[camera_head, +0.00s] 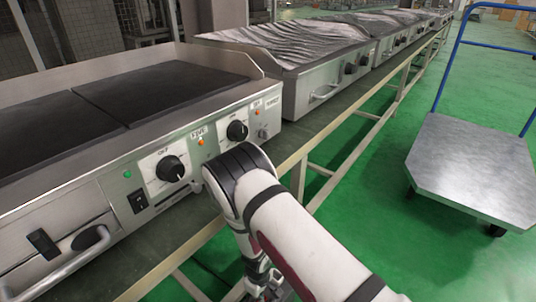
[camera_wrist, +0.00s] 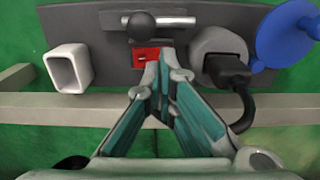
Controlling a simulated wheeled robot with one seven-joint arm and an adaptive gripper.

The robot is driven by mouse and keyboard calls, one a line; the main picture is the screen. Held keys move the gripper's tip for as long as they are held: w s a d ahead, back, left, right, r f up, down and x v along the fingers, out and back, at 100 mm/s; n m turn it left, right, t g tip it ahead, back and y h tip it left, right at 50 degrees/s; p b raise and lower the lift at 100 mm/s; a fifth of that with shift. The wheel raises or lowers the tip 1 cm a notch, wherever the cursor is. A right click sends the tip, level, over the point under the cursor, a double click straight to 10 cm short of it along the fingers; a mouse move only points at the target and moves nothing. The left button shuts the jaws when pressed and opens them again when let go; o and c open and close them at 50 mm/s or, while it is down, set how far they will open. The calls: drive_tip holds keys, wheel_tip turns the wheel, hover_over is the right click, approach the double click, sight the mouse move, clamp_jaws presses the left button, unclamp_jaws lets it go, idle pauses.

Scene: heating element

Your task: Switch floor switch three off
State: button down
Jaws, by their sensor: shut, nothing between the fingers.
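In the wrist view a grey panel (camera_wrist: 105,60) carries a small red switch (camera_wrist: 139,57) below a dark round knob (camera_wrist: 141,25). No number label is readable, so I cannot tell from markings whether this is floor switch three. My gripper (camera_wrist: 163,62) is shut and empty. Its fingertips are just right of the red switch and overlap its right side; I cannot tell whether they touch it. In the head view my gripper (camera_head: 262,281) hangs low, below the counter's front edge, partly hidden by my arm. The panel does not show there.
A black plug (camera_wrist: 226,69) with a cable sits in a round grey socket, its blue lid (camera_wrist: 287,35) open at right. A white square tube (camera_wrist: 68,69) is at left. A griddle (camera_head: 160,170) with knobs stands on the counter. A trolley (camera_head: 470,170) stands right on green floor.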

drive_tip(key=shift+r+p, duration=1.05)
drive_tip(key=shift+r, duration=1.05)
drive_tip(key=shift+s, duration=0.15)
